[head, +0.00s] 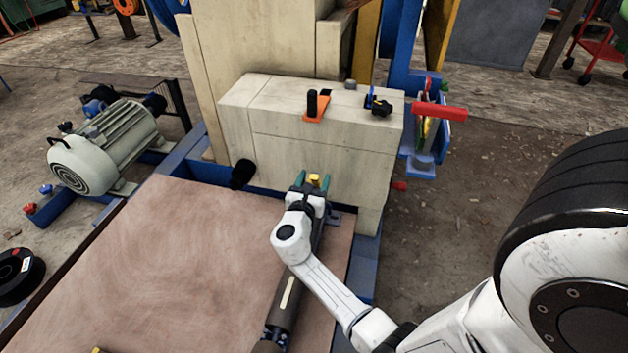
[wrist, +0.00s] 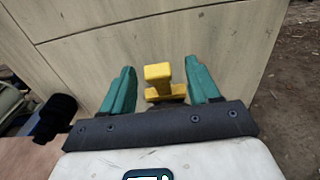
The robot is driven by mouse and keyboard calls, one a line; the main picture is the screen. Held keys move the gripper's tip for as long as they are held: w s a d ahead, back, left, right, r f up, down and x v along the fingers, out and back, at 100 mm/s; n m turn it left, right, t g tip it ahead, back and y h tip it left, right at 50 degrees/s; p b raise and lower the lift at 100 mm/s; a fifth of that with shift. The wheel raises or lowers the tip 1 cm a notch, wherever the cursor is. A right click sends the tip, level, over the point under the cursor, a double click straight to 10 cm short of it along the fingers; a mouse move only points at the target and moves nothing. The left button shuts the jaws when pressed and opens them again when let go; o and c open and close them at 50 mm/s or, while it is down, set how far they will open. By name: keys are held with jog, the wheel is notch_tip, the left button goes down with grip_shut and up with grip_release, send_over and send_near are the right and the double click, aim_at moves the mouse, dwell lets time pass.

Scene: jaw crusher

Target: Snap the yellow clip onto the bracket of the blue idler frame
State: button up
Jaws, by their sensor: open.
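The yellow clip (wrist: 158,74) shows in the wrist view between the two teal fingers of my gripper (wrist: 160,66), with a gap on its left; its flat lower part runs close to the right finger. In the head view the clip (head: 314,178) is small, in front of the pale crusher housing. My gripper (head: 312,181) is open around it there. What the clip rests on is hidden by my gripper. Blue frame members (head: 366,262) show along the base of the machine. I cannot tell which part is the idler frame's bracket.
The pale housing (head: 300,145) stands close behind my gripper. An orange block with a black knob (head: 316,108) sits on its top. A black round knob (head: 242,174) sticks out at left. A brown plate (head: 170,265) and a dark roller (head: 287,303) lie in front.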

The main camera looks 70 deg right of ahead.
jog(key=a+p, duration=0.2)
jog(key=a, duration=0.8)
jog(key=shift+s+a+r, duration=0.2)
jog(key=shift+s+a, duration=0.1)
jog(key=shift+s, duration=0.1)
